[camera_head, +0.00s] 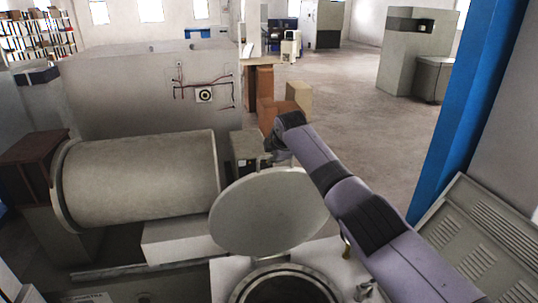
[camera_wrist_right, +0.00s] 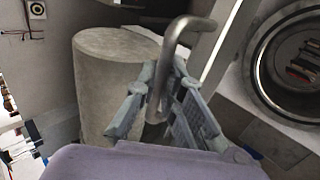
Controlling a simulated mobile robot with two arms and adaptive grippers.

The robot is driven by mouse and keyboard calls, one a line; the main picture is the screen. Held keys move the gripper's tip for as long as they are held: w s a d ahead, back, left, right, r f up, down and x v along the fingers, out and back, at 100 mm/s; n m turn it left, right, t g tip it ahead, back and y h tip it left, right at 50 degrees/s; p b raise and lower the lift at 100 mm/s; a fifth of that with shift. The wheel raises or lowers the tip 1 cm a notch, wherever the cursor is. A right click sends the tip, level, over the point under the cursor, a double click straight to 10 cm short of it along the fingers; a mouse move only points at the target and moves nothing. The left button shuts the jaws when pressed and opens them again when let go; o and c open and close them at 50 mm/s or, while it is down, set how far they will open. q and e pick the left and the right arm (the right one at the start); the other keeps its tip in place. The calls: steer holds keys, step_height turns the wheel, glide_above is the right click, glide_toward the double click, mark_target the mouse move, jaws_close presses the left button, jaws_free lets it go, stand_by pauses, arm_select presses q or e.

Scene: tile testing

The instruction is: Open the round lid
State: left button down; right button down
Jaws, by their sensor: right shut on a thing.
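The round lid (camera_head: 268,212) is a pale grey disc, tilted steeply up in the head view. It stands behind the round opening (camera_head: 285,288), whose dark inside shows at the bottom edge. In the right wrist view the opening (camera_wrist_right: 300,58) is uncovered, with several small coloured items inside. My right gripper (camera_head: 277,153) is at the lid's top edge, on its far side. In the right wrist view my right gripper (camera_wrist_right: 160,88) is shut on a bent metal handle (camera_wrist_right: 184,38). The handle's joint with the lid is not clear. My left gripper is out of view.
A large grey cylinder (camera_head: 140,180) lies left of the lid and also shows in the right wrist view (camera_wrist_right: 112,75). A blue post (camera_head: 470,105) and a vented panel (camera_head: 485,245) stand at the right. Brown boxes (camera_head: 265,90) stand behind; open floor lies beyond.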

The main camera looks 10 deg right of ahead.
steer(key=shift+f, duration=0.35)
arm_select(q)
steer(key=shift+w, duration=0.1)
arm_select(e)
steer(key=c, duration=1.7)
jaws_free()
steer(key=shift+w, duration=0.15)
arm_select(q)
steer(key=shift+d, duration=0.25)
arm_select(e)
steer(key=shift+r, duration=0.1)
steer(key=shift+r, duration=0.1)
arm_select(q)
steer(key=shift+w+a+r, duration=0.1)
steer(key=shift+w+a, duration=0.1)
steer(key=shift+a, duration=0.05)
arm_select(e)
steer(key=shift+r, duration=0.1)
